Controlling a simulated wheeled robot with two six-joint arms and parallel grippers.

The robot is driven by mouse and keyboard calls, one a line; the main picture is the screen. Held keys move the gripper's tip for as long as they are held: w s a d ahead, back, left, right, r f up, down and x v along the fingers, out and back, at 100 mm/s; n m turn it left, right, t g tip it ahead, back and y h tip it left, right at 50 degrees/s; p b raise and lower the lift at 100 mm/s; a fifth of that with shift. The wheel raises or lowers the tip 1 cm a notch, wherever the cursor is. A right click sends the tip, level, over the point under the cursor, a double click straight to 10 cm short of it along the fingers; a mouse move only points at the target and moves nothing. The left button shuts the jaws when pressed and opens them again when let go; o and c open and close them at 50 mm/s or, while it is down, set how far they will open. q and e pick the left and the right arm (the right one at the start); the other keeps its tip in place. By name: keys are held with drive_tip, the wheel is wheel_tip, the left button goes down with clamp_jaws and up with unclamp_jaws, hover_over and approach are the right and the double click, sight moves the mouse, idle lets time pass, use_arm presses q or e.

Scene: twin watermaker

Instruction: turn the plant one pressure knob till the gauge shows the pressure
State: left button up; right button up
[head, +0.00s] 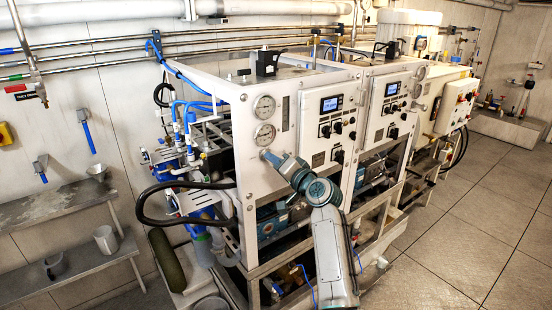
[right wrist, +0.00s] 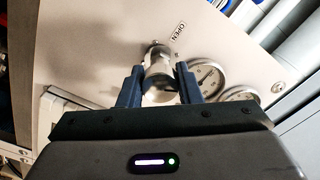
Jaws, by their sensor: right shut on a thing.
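The plant one panel (head: 285,105) is the nearer white cabinet face, with two round gauges on its left side. The lower gauge (head: 265,135) is just above my right gripper (head: 268,155); its reading is too small to tell. In the right wrist view, my right gripper (right wrist: 160,85) is shut on the silvery pressure knob (right wrist: 158,66), one dark finger on each side. An OPEN label (right wrist: 179,32) is beside the knob. The two gauges, one of them here (right wrist: 207,78), are to the right, partly behind a finger. The left gripper is not in view.
A second similar panel (head: 390,105) stands to the right, with its own display and knobs. A black hose (head: 150,205) loops out on the left. Steel shelves (head: 65,207) line the left wall. The tiled floor (head: 470,230) at right is clear.

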drive_tip(key=m+p, duration=0.3)
drive_tip(key=m, duration=0.2)
drive_tip(key=shift+m+p, duration=0.3)
drive_tip(key=m+p, duration=0.2)
drive_tip(key=m, duration=0.1)
drive_tip(key=shift+f+m+p, duration=0.1)
drive_tip(key=shift+m+p, duration=1.05)
drive_tip(key=shift+m, duration=0.35)
drive_tip(key=o, duration=1)
drive_tip(key=shift+s, duration=0.1)
drive_tip(key=shift+b+v, duration=1.85)
drive_tip(key=shift+v, duration=3.5)
